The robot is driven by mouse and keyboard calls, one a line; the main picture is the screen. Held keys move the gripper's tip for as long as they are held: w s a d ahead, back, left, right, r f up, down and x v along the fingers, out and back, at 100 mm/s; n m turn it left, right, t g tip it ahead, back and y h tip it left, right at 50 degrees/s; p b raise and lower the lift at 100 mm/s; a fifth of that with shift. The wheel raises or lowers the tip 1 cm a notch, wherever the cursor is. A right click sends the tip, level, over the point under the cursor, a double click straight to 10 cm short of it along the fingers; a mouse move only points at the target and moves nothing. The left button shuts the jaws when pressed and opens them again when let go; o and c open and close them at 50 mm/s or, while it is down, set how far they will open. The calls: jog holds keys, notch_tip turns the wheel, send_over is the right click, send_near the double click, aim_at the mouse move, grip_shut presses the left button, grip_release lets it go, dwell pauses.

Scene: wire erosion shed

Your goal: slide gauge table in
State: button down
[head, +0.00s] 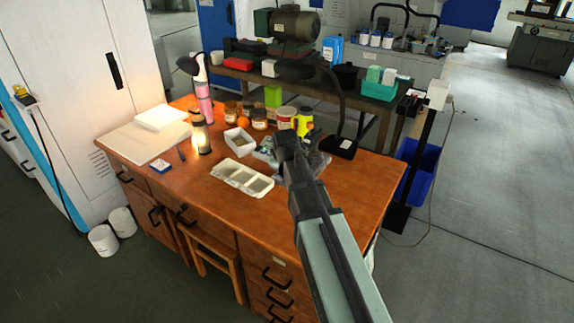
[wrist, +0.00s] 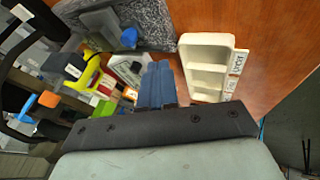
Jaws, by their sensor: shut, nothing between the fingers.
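A grey speckled slab (head: 318,160) lies on the wooden desk, partly hidden behind my arm in the head view. In the wrist view the slab (wrist: 155,22) is at the top, with a grey block and a blue knob (wrist: 129,37) on it. This looks like the gauge table's place, but I cannot tell the sliding part or its position. My gripper (head: 290,140) is above the desk beside the slab. In the wrist view its fingers (wrist: 158,75) are together and empty, apart from the knob; contact below the tips cannot be told.
A cream compartment tray (head: 242,178) lies left of my gripper. A small white box (head: 239,141), jars, a yellow tool (head: 303,122) and a lit lamp (head: 202,140) stand around the desk. A black stand (head: 342,146) is behind. The desk's front right is clear.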

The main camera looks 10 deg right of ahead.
jog(key=shift+t, duration=0.4)
jog(key=x, duration=0.6)
jog(key=w+r+x, duration=0.1)
jog(key=x, duration=0.3)
jog(key=shift+w, duration=0.1)
jog(key=shift+w+d+f, duration=0.15)
jog(key=shift+w+d, duration=0.55)
jog(key=shift+w, duration=0.1)
jog(key=shift+w+d, duration=0.6)
jog(key=shift+d, duration=0.05)
jog(key=w+d, duration=0.3)
jog(key=w, duration=0.1)
jog(key=shift+d, duration=0.4)
jog(key=shift+s, duration=0.15)
